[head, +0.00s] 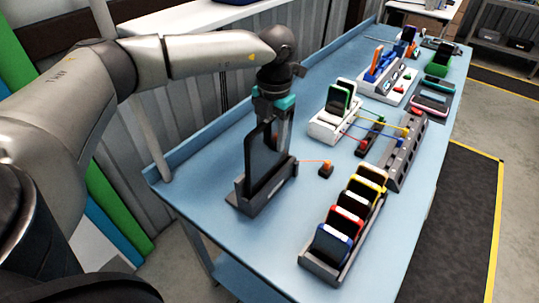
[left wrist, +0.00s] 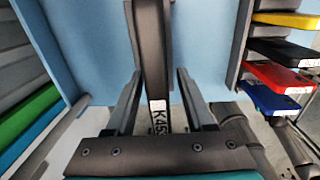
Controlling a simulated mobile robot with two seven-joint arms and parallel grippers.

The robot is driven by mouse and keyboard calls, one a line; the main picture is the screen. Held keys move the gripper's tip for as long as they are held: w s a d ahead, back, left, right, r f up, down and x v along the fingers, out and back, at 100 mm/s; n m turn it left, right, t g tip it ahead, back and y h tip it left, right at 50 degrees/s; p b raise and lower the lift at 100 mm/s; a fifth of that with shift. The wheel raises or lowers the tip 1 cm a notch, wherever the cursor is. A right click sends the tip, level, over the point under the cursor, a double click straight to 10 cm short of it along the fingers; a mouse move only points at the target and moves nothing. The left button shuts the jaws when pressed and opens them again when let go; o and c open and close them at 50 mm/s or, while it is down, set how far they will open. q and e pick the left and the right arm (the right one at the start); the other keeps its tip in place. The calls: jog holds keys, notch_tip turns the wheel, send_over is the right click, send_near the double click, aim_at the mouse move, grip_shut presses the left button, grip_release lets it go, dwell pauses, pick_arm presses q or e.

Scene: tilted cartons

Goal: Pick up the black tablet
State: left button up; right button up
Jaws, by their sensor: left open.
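The black tablet (head: 262,158) stands upright and slightly tilted in a grey stand (head: 244,200) near the left end of the blue table. My left gripper (head: 275,125) comes down from above at the tablet's top edge. In the left wrist view the tablet (left wrist: 153,55) is seen edge-on, with a white label, between the two fingers of my left gripper (left wrist: 158,85). The fingers are apart, with a gap visible on each side of the tablet. My right gripper is in neither view.
A grey rack (head: 318,268) with several coloured-edged devices stands to the right of the stand. A small dark block with an orange cable (head: 326,170) lies between them. A white dock (head: 335,130) and a long grey strip (head: 404,155) stand farther back. The table's front left is bare.

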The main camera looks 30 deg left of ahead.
pick_arm(q)
grip_shut()
dwell(0.3)
jog(key=shift+r, duration=0.1)
